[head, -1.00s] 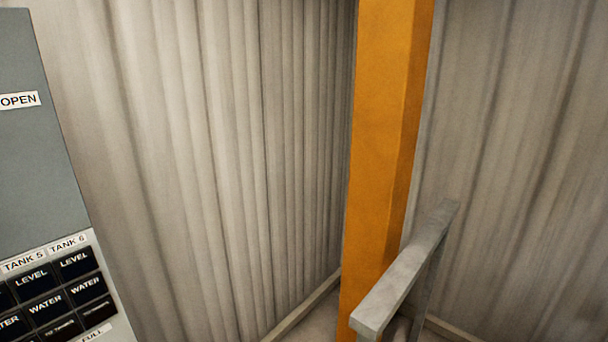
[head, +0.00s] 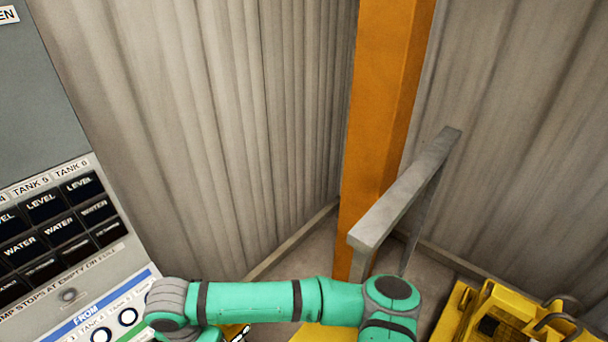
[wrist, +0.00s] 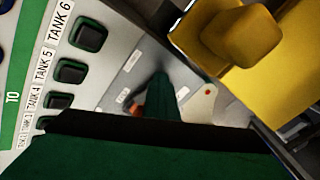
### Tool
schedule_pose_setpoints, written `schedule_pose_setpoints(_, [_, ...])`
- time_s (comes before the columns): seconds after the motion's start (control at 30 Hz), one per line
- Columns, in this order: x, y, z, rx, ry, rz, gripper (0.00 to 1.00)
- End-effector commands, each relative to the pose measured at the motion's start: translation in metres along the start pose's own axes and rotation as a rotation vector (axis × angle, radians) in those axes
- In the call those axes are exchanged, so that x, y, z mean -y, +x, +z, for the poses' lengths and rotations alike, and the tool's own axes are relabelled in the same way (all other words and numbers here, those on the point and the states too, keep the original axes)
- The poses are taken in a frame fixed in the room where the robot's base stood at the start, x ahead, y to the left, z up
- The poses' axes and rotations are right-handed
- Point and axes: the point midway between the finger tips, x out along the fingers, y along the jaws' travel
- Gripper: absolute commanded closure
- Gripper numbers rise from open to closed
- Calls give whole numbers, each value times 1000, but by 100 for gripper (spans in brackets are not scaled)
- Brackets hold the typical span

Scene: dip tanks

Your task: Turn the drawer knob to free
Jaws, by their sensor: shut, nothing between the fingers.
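I cannot clearly make out the drawer knob. In the wrist view a small orange-red piece (wrist: 138,98) shows beside my fingers, on a pale grey plate (wrist: 125,80) with small white labels too blurred to read. It may be part of the knob, mostly hidden. My gripper (wrist: 163,88) is dark green, shut and empty, in front of this plate. I cannot tell whether it touches anything. In the head view my arm reaches left along the bottom edge, and the fingers are not clearly seen there.
A grey control panel (head: 112,250) with dark tank displays stands at left. Its buttons labelled by tank (wrist: 89,36) show close by in the wrist view. A yellow block (wrist: 242,40) is at upper right there. A grey rail (head: 400,195), an orange post (head: 385,110) and yellow equipment (head: 490,320) stand right.

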Motion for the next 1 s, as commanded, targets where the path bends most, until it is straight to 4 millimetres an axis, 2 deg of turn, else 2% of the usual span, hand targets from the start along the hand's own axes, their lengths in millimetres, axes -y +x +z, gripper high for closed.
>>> schedule_pose_setpoints(0.43, [-1, 0, -1, -4, -2, 1, 100])
schedule_pose_setpoints(0.73, [-2, 0, 7, -2, 0, 1, 100])
schedule_pose_setpoints(1.0, [-2, -23, 7, 0, -2, 2, 100])
